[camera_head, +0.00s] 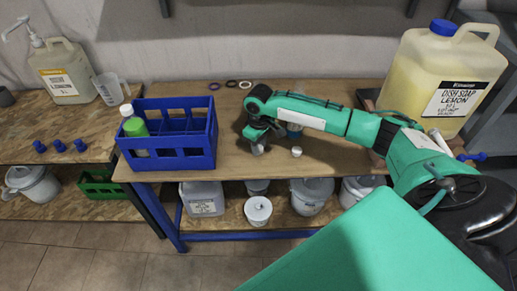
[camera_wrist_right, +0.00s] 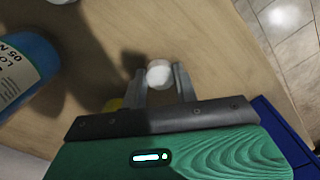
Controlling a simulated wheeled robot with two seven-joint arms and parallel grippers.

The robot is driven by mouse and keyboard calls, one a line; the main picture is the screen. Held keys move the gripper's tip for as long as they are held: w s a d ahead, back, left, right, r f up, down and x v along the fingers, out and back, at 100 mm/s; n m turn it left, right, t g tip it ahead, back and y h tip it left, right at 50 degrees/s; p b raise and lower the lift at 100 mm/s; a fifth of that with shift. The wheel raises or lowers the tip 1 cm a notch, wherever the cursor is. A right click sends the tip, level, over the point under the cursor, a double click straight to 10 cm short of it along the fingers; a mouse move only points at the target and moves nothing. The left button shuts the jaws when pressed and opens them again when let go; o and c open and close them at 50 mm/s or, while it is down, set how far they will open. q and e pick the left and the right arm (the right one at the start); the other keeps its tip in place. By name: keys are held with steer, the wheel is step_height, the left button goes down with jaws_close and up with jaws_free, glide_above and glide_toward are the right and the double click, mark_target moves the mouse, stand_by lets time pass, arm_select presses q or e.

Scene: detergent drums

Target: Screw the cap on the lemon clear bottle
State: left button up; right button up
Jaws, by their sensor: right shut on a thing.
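My right gripper (camera_head: 258,148) is low over the middle of the table, right of the blue crate. In the right wrist view its fingers (camera_wrist_right: 160,84) are shut on a round white cap (camera_wrist_right: 158,73). A blue bottle with a white label (camera_wrist_right: 18,72) stands beside the gripper; in the head view my forearm partly hides it (camera_head: 294,130). No label reading lemon clear is legible. My left gripper is not in view.
The blue crate (camera_head: 168,158) holds a green bottle with a white cap (camera_head: 135,127). A small white object (camera_head: 296,152) lies right of the gripper. A large lemon dish soap drum (camera_head: 440,80) stands at right. Several rings (camera_head: 231,84) lie at the back. The table's front strip is clear.

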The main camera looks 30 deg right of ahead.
steer(key=shift+r, duration=0.35)
step_height(320, 180, up, 19)
steer(key=b, duration=0.1)
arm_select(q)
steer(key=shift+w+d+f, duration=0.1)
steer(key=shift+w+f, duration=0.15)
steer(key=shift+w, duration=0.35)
arm_select(e)
steer(key=s+a+f+m, duration=0.4)
steer(key=s+a+f, duration=0.6)
steer(key=s+a, duration=0.3)
steer(key=shift+s+a, duration=0.25)
steer(key=shift+a, duration=0.8)
